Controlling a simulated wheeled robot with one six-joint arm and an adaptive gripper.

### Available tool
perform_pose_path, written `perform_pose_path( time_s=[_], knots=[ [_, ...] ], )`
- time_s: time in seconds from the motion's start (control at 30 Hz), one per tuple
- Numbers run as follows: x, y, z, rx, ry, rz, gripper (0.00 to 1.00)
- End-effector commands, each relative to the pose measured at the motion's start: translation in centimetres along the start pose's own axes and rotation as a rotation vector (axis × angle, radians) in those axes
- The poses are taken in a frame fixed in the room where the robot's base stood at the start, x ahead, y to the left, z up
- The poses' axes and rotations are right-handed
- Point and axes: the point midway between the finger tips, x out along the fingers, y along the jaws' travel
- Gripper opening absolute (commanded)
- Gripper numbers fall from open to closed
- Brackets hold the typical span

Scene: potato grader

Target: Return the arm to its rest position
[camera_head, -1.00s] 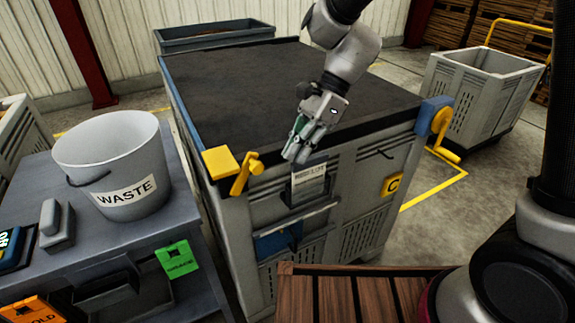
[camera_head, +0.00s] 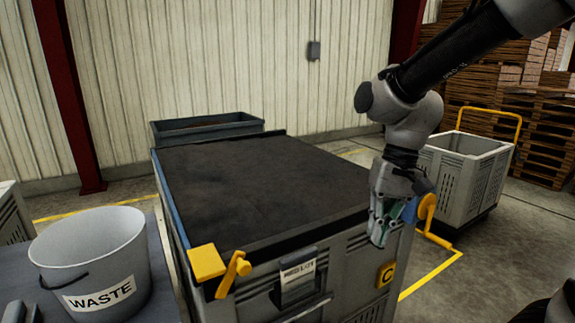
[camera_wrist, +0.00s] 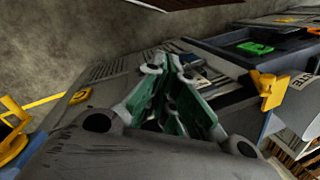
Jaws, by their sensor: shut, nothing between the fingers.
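My arm reaches in from the upper right of the head view, bent at the elbow, with the wrist hanging down. My gripper (camera_head: 380,232) points downward in front of the right front corner of the large grey bin. Its green-padded fingers look shut and hold nothing. In the wrist view the fingers of my gripper (camera_wrist: 178,95) show close together at the middle, with the bin's side and floor beyond. From the head view I cannot tell whether the gripper touches the bin.
The grey bin (camera_head: 345,262) has a dark covered top, yellow latches (camera_head: 232,272) and a yellow handle (camera_head: 427,212). A WASTE bucket (camera_head: 92,262) stands at left. A grey crate (camera_head: 463,180) on a trolley stands at right. Stacked pallets (camera_head: 500,75) are behind it. Open floor lies between.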

Motion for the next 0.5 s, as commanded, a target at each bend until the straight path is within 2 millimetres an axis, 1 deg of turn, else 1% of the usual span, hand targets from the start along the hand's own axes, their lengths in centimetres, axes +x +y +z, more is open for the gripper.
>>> perform_pose_path(
  time_s=[0.03,0.07,0.1,0.2,0.23,0.3,0.33,0.4,0.5],
  knots=[
    [-1.3,2.4,0.8,-0.057,0.053,0.018,0.0],
    [-2.0,3.8,1.3,-0.095,0.083,0.034,0.0],
    [-2.9,5.7,2.1,-0.137,0.125,0.058,0.0],
    [-5.0,10.2,4.5,-0.195,0.228,0.121,0.0],
    [-5.5,11.3,5.2,-0.193,0.258,0.138,0.0],
    [-6.5,13.5,6.8,-0.161,0.323,0.166,0.0],
    [-6.8,14.2,7.4,-0.143,0.349,0.174,0.0],
    [-7.6,15.3,8.6,-0.104,0.402,0.183,0.0],
    [-8.8,16.1,9.6,-0.057,0.465,0.185,0.0]
  ],
)
